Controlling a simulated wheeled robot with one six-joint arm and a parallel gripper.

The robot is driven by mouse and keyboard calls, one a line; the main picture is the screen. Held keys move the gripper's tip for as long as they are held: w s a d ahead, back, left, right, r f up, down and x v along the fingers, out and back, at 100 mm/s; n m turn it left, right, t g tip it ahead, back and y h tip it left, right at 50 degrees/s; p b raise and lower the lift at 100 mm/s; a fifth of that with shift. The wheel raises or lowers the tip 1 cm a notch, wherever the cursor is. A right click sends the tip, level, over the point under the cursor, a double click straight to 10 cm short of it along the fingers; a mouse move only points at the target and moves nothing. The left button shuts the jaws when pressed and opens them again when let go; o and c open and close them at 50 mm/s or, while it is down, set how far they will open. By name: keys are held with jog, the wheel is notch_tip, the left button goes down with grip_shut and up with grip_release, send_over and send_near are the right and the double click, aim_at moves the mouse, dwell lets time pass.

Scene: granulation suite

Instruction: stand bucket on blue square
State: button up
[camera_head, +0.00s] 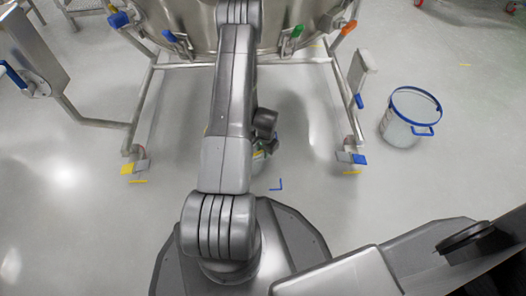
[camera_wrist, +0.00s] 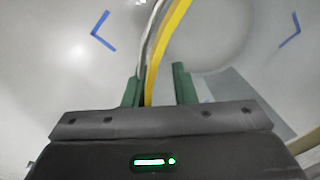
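A pale bucket with a yellow rim (camera_wrist: 172,30) shows close up in the wrist view. Its rim runs between the two green fingers of my gripper (camera_wrist: 156,82), with a gap between the yellow rim and the right finger. The fingers look open around the rim. Blue corner marks of the square (camera_wrist: 103,30) lie on the floor on both sides of the rim. In the head view one blue corner mark (camera_head: 277,185) shows beside my arm. Only a sliver of the bucket (camera_head: 258,158) shows there; my arm hides the rest and my gripper.
A blue-rimmed bucket (camera_head: 397,130) stands apart on the floor at right. A large steel vessel (camera_head: 290,30) on a wheeled frame spans the top, its legs on both sides of my arm.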

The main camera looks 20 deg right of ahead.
jog(key=shift+r, duration=0.1)
notch_tip(320, 180, up, 12)
jog(key=p, duration=0.5)
jog(key=shift+s+d, duration=0.3)
jog(key=shift+s, duration=0.1)
